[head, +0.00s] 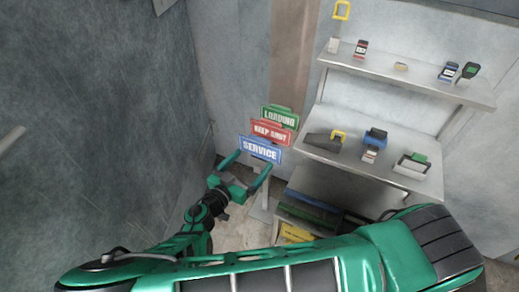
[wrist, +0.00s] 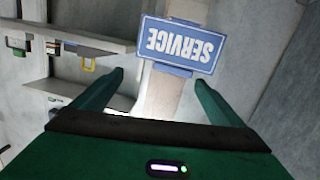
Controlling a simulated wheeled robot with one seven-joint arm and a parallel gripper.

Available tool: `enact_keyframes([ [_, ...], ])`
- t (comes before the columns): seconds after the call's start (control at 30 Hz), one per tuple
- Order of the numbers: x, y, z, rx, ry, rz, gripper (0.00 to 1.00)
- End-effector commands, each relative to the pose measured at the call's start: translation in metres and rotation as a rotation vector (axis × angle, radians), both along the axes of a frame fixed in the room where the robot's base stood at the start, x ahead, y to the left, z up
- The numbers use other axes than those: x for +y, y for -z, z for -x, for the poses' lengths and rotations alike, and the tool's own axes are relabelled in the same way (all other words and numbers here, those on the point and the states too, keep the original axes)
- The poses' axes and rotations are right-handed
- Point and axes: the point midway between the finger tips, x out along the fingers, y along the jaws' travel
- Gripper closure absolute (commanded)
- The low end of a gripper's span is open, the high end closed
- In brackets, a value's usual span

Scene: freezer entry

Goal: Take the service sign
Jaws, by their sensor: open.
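The service sign (head: 261,150) is a blue plate with white lettering, the nearest of three signs in a row in the head view. In the wrist view the service sign (wrist: 180,45) appears upside down, just beyond the fingertips and between their lines. My gripper (head: 248,164) is open, just in front of and slightly below the sign in the head view. Its two green fingers also show in the wrist view (wrist: 158,80), with nothing between them. I cannot tell whether a finger touches the sign.
Behind it are a red keep shut sign (head: 270,132) and a green loading sign (head: 279,117), closely spaced. To the right, a metal shelf (head: 420,185) holds small devices, with crates (head: 310,213) below. A dark wall (head: 95,100) stands to the left.

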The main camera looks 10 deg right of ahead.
Motion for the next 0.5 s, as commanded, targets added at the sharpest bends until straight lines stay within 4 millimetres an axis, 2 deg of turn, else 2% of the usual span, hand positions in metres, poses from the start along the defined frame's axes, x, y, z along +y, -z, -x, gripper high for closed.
enact_keyframes([
  [0.1, 0.017, -0.001, 0.003, -0.08, -0.062, 0.001, 0.08],
  [0.23, 0.026, -0.002, 0.005, -0.124, -0.095, -0.004, 0.08],
  [0.37, 0.024, -0.002, 0.0, -0.137, -0.103, -0.005, 0.08],
  [0.5, 0.015, -0.002, -0.014, -0.137, -0.102, -0.005, 0.08],
])
